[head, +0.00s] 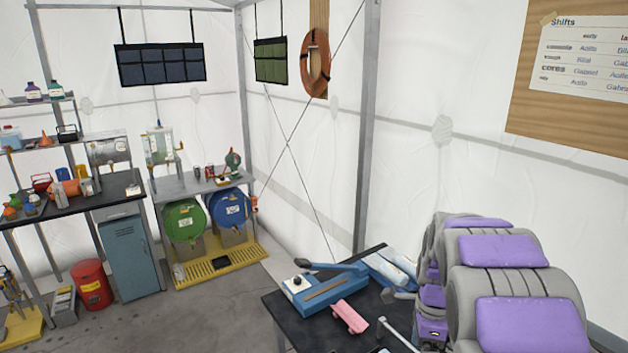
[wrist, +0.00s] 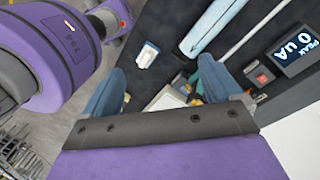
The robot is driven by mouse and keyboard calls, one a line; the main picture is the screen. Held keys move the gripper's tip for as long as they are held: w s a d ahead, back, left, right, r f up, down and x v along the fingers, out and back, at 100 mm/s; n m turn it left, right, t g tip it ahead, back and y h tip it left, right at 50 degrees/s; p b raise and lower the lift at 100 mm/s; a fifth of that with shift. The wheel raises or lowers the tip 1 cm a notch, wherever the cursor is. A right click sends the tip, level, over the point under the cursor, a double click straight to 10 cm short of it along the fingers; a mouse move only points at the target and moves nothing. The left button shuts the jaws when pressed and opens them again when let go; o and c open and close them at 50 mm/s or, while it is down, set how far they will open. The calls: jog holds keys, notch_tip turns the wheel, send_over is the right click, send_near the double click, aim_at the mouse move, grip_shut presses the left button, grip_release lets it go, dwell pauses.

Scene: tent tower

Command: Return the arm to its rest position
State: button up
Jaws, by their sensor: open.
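My gripper (wrist: 161,68) shows in the wrist view as two blue fingers spread wide apart. It is open, with nothing held between the fingers. It is over the black table (head: 277,305), whose dark top also shows in the wrist view (wrist: 165,22). My purple and grey arm fills the right side of the head view and hides part of the table.
On the table are a blue box with a black knob (head: 325,294), a pink object (head: 349,316) and pale rolls (head: 392,268). The wrist view shows a screen (wrist: 295,48). Blue and green drums (head: 230,208) stand further back. The floor (head: 205,310) left of the table is clear.

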jog(key=s+a+n+b, duration=0.1)
jog(key=s+a+n, duration=0.2)
jog(key=s+n, duration=0.4)
jog(key=s+a+n+b, duration=0.1)
jog(key=s+n, duration=0.5)
jog(key=s, duration=0.7)
jog(key=s+a+n+b, duration=0.2)
jog(key=s+a+n, duration=0.2)
jog(key=s+n, duration=0.3)
jog(key=s, duration=0.3)
jog(key=shift+s+a+f+n+h, duration=0.3)
jog(key=shift+s+a+h, duration=0.05)
jog(key=shift+h, duration=0.05)
